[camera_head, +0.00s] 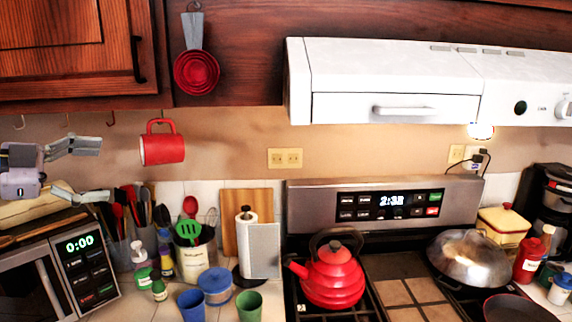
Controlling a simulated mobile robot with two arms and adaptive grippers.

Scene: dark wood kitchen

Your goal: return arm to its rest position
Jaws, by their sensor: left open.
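My left gripper (88,170) is at the left of the head view, above the microwave and in front of the wall. Its two grey fingers are spread apart, one high and one low, with nothing between them. A red mug (163,148) hangs under the cabinet just right of the fingertips, apart from them. My right gripper is not in view.
A microwave (88,268) stands below my left gripper. Utensil crocks, bottles and cups, including a blue cup (191,304), crowd the counter. A red kettle (333,275) and a lidded pan (467,257) sit on the stove. A white hood (390,75) juts out above.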

